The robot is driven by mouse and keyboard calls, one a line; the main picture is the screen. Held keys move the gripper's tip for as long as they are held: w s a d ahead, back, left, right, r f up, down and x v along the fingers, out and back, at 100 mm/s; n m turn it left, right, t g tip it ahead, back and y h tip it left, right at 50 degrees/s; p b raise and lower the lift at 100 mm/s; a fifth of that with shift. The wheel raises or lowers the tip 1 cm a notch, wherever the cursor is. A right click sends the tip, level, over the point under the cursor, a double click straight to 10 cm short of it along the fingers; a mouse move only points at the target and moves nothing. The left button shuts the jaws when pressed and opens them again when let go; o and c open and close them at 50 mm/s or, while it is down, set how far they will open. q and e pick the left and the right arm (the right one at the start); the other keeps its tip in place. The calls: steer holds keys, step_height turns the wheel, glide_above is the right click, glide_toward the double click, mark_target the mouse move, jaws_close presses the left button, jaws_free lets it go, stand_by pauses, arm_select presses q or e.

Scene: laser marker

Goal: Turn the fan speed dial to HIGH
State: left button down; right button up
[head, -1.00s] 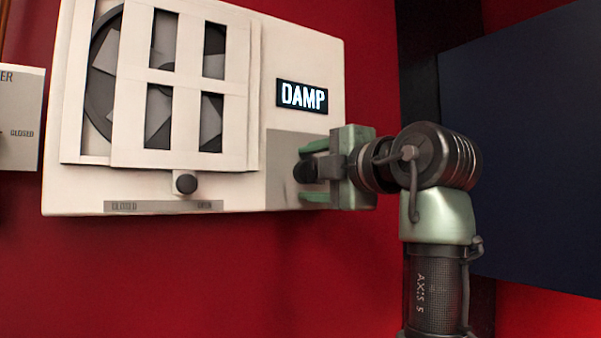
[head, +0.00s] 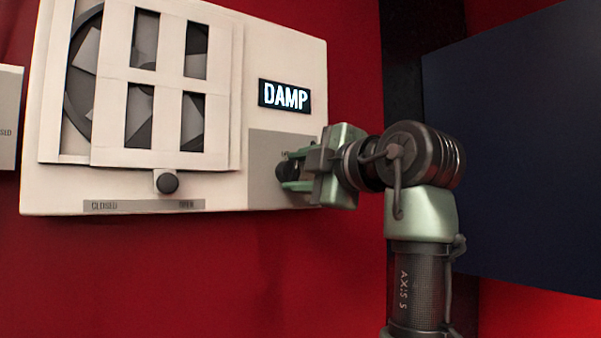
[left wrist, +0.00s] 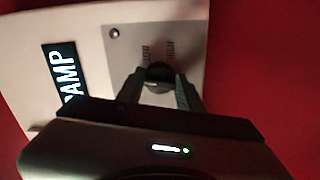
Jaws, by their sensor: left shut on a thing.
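The fan speed dial (head: 282,170) is a dark round knob on the grey plate (head: 264,150) at the lower right of the cream fan panel. My left gripper (head: 290,178) is shut on the dial from the right side, its green fingers tilted. In the left wrist view the dial (left wrist: 159,71) sits between the two fingertips (left wrist: 160,80), with the LOW and HIGH labels just above it. The fingers hide part of the dial, and I cannot tell which label it points to. My right gripper is not in view.
The DAMP display (head: 285,96) is lit above the plate. A shuttered fan (head: 150,85) fills the panel's left, with a slider knob (head: 167,183) below it between CLOSED and OPEN. A dark blue panel (head: 520,150) stands at the right.

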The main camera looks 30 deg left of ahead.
arm_select(q)
steer(key=m, duration=0.4)
steer(key=shift+r, duration=0.1)
steer(key=m+b, duration=0.1)
steer(key=m, duration=0.5)
steer(key=shift+s+r+m, duration=0.1)
steer(key=shift+s+m, duration=0.05)
steer(key=shift+m, duration=0.25)
steer(key=m+b, duration=0.1)
steer(key=m, duration=0.4)
steer(key=shift+a+m, duration=0.1)
steer(key=shift+m, duration=0.2)
steer(key=m+b, duration=0.1)
steer(key=m, duration=0.3)
steer(key=shift+m, duration=0.4)
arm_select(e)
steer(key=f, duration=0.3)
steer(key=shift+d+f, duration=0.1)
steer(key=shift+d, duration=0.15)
arm_select(q)
steer(key=c, duration=1.1)
jaws_free()
steer(key=shift+o, duration=0.9)
steer(key=shift+a, duration=0.15)
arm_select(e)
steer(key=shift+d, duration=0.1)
arm_select(q)
steer(key=shift+f, duration=0.2)
